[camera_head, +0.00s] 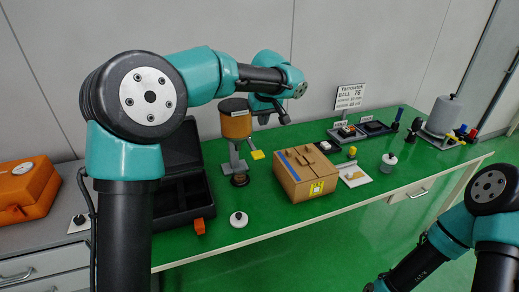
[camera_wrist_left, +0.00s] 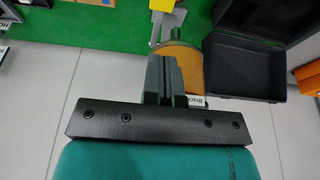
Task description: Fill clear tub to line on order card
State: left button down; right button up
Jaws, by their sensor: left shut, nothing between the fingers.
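An amber hopper (camera_head: 236,120) with a dark lid stands on a grey stand, with a yellow lever (camera_head: 257,155) at its side. Below it is a small round dark-rimmed vessel (camera_head: 239,180); I cannot tell whether it is the clear tub. A white card (camera_head: 354,174) with a tan picture, possibly the order card, lies right of the cardboard box. My left gripper (camera_head: 283,117) is shut and empty, close to the hopper's right side. In the left wrist view its fingers (camera_wrist_left: 165,68) partly cover the hopper (camera_wrist_left: 190,70). My right gripper is out of view.
An open black case (camera_head: 186,214) is left of the hopper. A cardboard box (camera_head: 323,202) sits right of it. A white knobbed lid (camera_head: 238,219) lies near the front edge. A greyish jar (camera_head: 388,163) stands further right. Green table between them is clear.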

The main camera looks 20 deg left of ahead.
aim_at(259, 154)
pick_arm(q)
jog(key=x, duration=1.3)
jog(key=shift+s+d+f, duration=0.2)
jog(key=shift+s, duration=0.1)
jog(key=shift+f, duration=0.35)
jog(key=shift+f, duration=0.1)
jog(key=f, duration=0.5)
jog(key=shift+s+d+f, duration=0.15)
jog(key=shift+s+f, duration=0.05)
jog(key=shift+s, duration=0.05)
dwell(1.4)
